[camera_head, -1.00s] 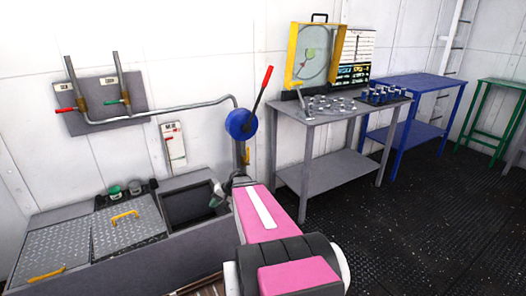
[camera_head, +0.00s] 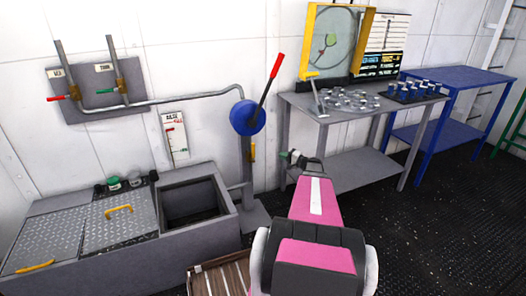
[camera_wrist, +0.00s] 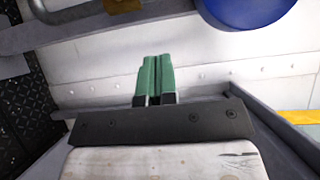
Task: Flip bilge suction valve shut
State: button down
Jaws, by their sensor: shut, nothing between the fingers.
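Two valves sit on a grey panel (camera_head: 100,103) on the back wall, each on its own vertical pipe. The left valve has a red lever (camera_head: 57,97) and the right one a green lever (camera_head: 106,91). Both levers point left, across their pipes. The small labels above them are not clearly readable, so I cannot tell which is bilge suction. My gripper (camera_head: 292,157) is low, right of the panel and beyond the blue pump. In the wrist view its green fingers (camera_wrist: 155,78) are together and empty, touching nothing. No valve lever shows in the wrist view.
A blue round pump (camera_head: 247,117) with a red-tipped handle (camera_head: 277,66) stands between the panel and my gripper. Below the panel is a grey plated box with an open well (camera_head: 195,203). A grey table (camera_head: 292,98) stands right; a wooden crate (camera_head: 218,277) is in front.

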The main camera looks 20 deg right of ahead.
jog(key=shift+a, duration=0.1)
jog(key=s+a+x, duration=0.1)
jog(key=a+x, duration=0.1)
jog(key=x, duration=1)
jog(key=shift+a, duration=0.35)
jog(key=shift+a+r+n+g, duration=0.15)
jog(key=shift+a+n+g, duration=0.15)
jog(key=shift+a+n, duration=0.15)
jog(key=a+f+n+g+h, duration=0.2)
jog(key=a+f+n+h, duration=0.2)
jog(key=a+n+h, duration=0.5)
jog(key=shift+s+a+f+n+g+h, duration=0.2)
jog(key=shift+n+g+h, duration=0.1)
jog(key=shift+n+g, duration=0.1)
dwell(0.8)
jog(key=shift+a+f, duration=0.1)
jog(key=shift+f, duration=0.15)
dwell(0.5)
